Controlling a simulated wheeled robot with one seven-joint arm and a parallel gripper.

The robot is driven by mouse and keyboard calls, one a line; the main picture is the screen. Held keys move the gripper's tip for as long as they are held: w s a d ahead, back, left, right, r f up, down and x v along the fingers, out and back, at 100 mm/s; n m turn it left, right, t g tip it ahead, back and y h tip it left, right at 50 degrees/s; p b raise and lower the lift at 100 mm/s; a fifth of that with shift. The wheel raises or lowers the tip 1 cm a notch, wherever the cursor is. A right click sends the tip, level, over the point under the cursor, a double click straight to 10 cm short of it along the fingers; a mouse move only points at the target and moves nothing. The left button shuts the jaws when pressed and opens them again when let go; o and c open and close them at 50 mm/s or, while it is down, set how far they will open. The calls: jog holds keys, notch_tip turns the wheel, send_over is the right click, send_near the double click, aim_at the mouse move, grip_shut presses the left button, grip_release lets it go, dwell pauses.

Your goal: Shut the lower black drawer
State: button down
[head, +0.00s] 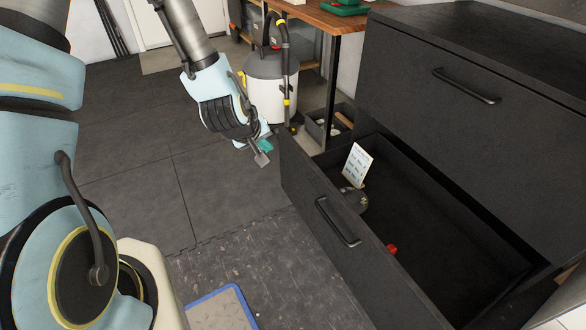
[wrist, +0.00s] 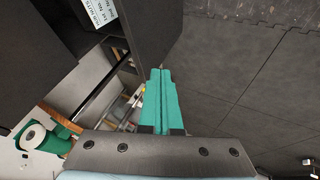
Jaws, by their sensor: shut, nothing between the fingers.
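The lower black drawer (head: 345,232) is pulled far out of the black cabinet (head: 470,60) in the head view, with its bar handle (head: 338,222) on the front. Inside it are a white printed card (head: 357,166), a round metal object (head: 355,199) and a small red item (head: 391,249). The upper drawer (head: 465,85) is closed. My gripper (head: 262,158) is shut and empty, just left of the far end of the open drawer's front. In the wrist view its teal fingers (wrist: 160,95) lie together beside the drawer's dark panel (wrist: 150,35); I cannot tell whether they touch it.
A white canister with a hose (head: 270,80) and a dark open bin (head: 330,125) stand behind the drawer. A wooden workbench (head: 325,15) is at the back. The dark tiled floor (head: 130,150) left of the drawer is clear; a blue-edged box (head: 222,308) sits near the bottom.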

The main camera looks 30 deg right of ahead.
jog(key=d+f, duration=0.1)
jog(key=f, duration=0.1)
jog(key=b, duration=0.2)
send_near(298, 157)
notch_tip(298, 157, down, 4)
jog(key=w+a, duration=0.2)
jog(key=shift+s+d+r, duration=0.1)
jog(key=shift+d, duration=0.9)
jog(key=shift+s+d, duration=0.1)
jog(key=shift+d, duration=0.9)
